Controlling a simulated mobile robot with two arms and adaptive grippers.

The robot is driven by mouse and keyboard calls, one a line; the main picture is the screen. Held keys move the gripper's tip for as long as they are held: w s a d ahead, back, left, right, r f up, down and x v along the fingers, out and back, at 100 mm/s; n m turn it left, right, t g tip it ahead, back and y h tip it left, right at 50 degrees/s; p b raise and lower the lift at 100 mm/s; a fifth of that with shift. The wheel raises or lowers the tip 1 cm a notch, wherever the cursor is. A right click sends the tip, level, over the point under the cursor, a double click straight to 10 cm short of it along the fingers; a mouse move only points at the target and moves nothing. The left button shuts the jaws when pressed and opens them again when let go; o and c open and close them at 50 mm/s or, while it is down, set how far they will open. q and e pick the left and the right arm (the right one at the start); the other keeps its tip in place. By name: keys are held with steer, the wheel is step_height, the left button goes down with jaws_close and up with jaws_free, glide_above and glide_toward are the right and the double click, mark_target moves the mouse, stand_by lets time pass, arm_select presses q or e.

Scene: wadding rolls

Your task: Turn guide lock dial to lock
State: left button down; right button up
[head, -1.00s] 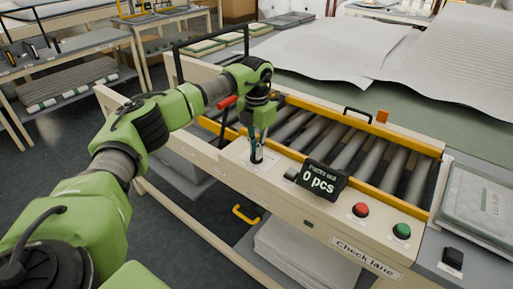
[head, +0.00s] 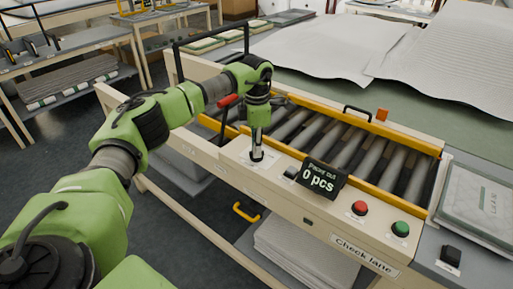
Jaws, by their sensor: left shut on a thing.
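My left gripper (head: 257,153) points straight down at the beige front panel (head: 285,190) of the check lane. It is shut on the small dark guide lock dial (head: 257,157), which is mostly hidden by the fingers. A pale label plate lies under the dial, too small to read. Which setting the dial points to cannot be told. My right gripper is not in view.
Right of the dial are a counter display (head: 319,179) reading 0 pcs, a red button (head: 359,208) and a green button (head: 400,229). Behind are rollers (head: 345,150) between yellow guide rails (head: 390,190). Wadding sheets (head: 330,45) lie farther back.

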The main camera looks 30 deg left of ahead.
arm_select(q)
steer(key=shift+r, duration=0.1)
stand_by(0.3)
steer(key=c, duration=2.1)
jaws_free()
steer(key=shift+c, duration=0.2)
step_height(320, 180, up, 12)
